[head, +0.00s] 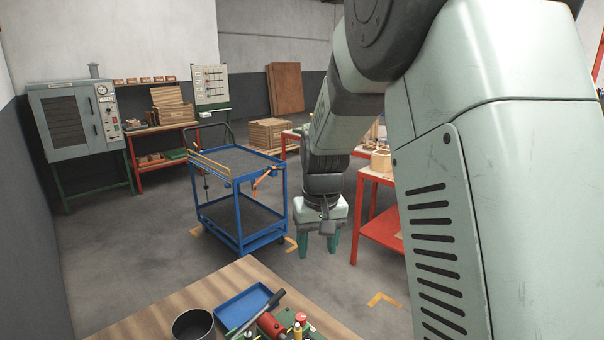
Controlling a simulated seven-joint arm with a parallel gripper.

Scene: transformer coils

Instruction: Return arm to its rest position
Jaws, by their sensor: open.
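My arm comes down from the upper right of the head view. My gripper (317,248) hangs at its lower end, pointing down, with two teal fingers spread apart. Nothing shows between the fingers. In the picture, the gripper is just right of the blue cart (240,195) and left of the red workbench (380,228). It is above and beyond the near wooden table (190,295). My arm hides part of the red workbench and the room behind it.
The near table bears a blue tray (243,306), a dark round pot (192,326) and a green fixture with a red part (270,325). A grey oven cabinet (75,122) stands at the back left. Open floor (130,240) lies left of the cart.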

